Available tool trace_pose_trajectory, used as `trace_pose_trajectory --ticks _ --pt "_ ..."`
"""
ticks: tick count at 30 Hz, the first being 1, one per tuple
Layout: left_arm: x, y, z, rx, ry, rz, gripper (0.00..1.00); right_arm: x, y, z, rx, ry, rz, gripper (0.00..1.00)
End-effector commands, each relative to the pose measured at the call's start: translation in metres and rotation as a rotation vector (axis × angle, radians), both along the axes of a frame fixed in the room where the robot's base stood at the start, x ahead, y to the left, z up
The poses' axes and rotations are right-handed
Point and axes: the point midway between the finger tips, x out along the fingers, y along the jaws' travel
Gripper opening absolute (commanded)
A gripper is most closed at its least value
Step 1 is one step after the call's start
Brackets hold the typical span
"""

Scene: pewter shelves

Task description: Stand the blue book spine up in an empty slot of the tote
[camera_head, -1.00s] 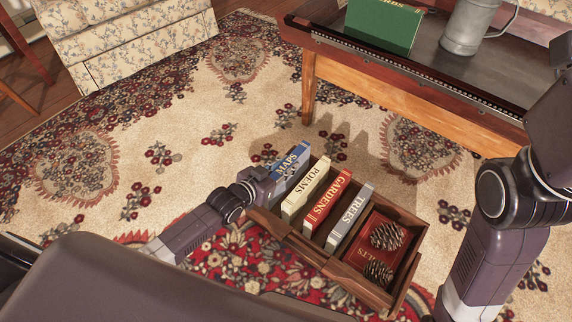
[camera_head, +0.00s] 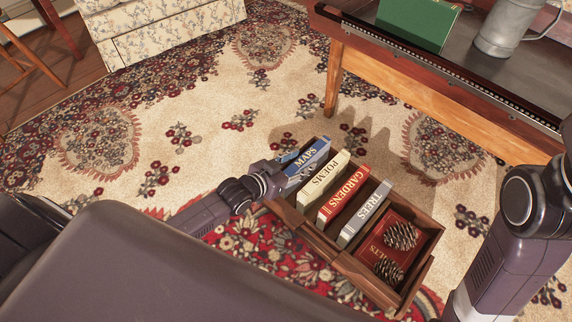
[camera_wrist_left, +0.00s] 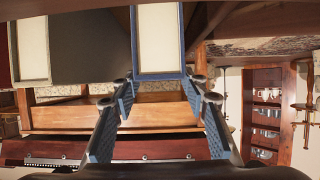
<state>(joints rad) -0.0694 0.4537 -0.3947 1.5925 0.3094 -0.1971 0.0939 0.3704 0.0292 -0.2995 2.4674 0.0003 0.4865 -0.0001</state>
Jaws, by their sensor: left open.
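The blue book (camera_head: 309,156), lettered MAPS, stands spine up in the leftmost slot of the wooden tote (camera_head: 410,298), beside the cream POEMS book (camera_head: 324,181). My left gripper (camera_head: 285,167) is open at the left end of the blue book. In the left wrist view the blue book (camera_wrist_left: 160,75) shows its blue cover edges and pale pages, just beyond the spread fingertips (camera_wrist_left: 164,88); nothing is between the fingers. My right arm shows at the right edge, but its gripper is out of view.
The tote also holds a red GARDENS book (camera_head: 344,194), a grey TREES book (camera_head: 365,212), and a flat red book (camera_head: 378,240) with two pine cones (camera_head: 400,236). A table with a green book (camera_head: 418,22) and metal mug (camera_head: 503,28) stands behind. Open carpet lies left.

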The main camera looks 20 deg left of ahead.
Motion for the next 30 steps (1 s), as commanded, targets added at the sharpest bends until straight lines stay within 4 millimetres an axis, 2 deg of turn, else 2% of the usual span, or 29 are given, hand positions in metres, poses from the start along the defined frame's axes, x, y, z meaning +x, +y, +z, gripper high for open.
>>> trace_pose_trajectory --ticks 6,14,21,30 --pt "-0.036 0.014 0.022 -0.001 -0.009 -0.001 0.41 -0.001 0.000 0.001 -0.001 -0.003 0.000 0.69" --pt "-0.069 0.026 0.041 -0.003 -0.016 0.000 0.41 -0.001 0.000 0.001 -0.002 -0.005 0.000 0.69" --pt "-0.079 0.030 0.048 -0.003 -0.021 0.000 0.41 -0.001 0.000 0.001 -0.002 -0.005 0.000 0.69" --pt "-0.079 0.030 0.049 -0.003 -0.022 0.000 0.41 -0.002 0.000 0.001 -0.002 -0.005 0.000 0.69"
